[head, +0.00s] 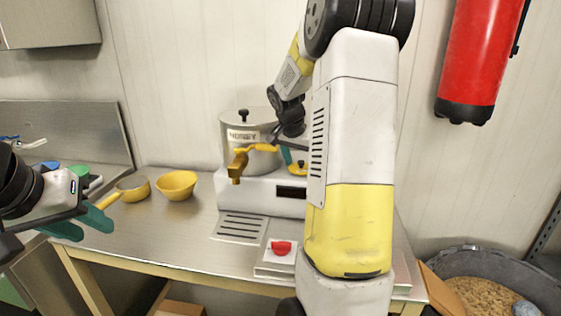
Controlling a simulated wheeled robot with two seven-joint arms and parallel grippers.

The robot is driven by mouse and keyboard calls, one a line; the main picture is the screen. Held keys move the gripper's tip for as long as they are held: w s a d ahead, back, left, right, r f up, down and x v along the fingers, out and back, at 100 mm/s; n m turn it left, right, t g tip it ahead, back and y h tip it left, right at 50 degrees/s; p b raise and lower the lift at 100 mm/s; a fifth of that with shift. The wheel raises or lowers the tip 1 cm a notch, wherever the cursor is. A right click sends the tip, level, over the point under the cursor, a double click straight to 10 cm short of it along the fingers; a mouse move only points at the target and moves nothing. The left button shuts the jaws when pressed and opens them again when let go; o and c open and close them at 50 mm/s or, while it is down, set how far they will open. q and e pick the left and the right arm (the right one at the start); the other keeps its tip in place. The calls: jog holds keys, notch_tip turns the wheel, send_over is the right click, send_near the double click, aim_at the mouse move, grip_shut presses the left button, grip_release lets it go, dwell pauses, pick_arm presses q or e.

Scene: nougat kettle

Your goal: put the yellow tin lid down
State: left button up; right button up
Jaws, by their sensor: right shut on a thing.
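My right arm reaches across the middle of the head view, and its link hides much of what lies behind it. My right gripper (291,158) is beside the steel kettle, low over the white machine. It is shut on the yellow tin lid (298,169), of which only a small part shows at its teal fingertip. I cannot tell whether the lid touches anything below it. My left gripper (82,225) is at the far left, in front of the table's left part. Its teal fingers are apart with nothing between them.
The steel kettle (258,160) carries a "HONEY" label and a yellow tap (238,166). A yellow bowl (177,185) and a yellow-handled pan (133,188) stand left of it. A red knob (281,247) is near the front edge. The steel table (170,235) is clear at front left.

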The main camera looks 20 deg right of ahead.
jog(key=o, duration=1)
jog(key=shift+o, duration=0.2)
jog(key=shift+r, duration=0.1)
jog(key=v, duration=1.2)
jog(key=shift+d, duration=0.1)
